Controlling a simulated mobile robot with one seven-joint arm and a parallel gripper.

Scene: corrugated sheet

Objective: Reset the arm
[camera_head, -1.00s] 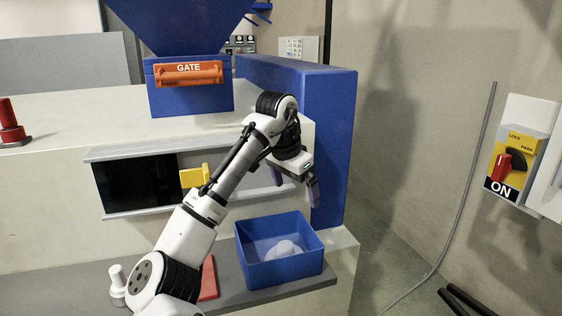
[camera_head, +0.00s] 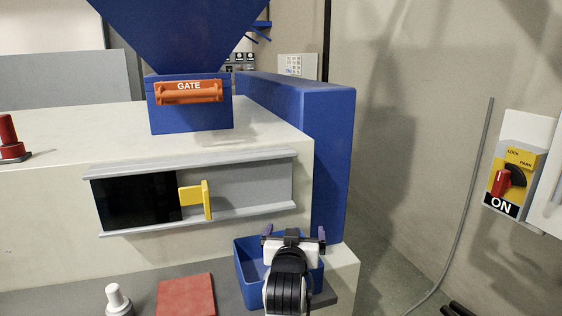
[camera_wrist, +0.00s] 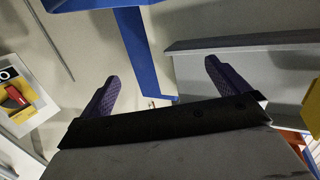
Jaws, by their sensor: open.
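My gripper (camera_head: 293,236) is in front of the blue bin at the lower middle of the head view, with its purple fingers spread wide. In the wrist view my gripper (camera_wrist: 165,85) shows two purple fingers far apart with nothing between them. My arm is folded low and hides much of the bin from the head camera.
The blue bin (camera_head: 246,262) stands on the grey ledge beside a red pad (camera_head: 186,295) and a white knob (camera_head: 117,299). A sliding panel with a yellow handle (camera_head: 207,200) is above. The orange gate handle (camera_head: 189,92) and a red switch (camera_head: 501,182) are farther off.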

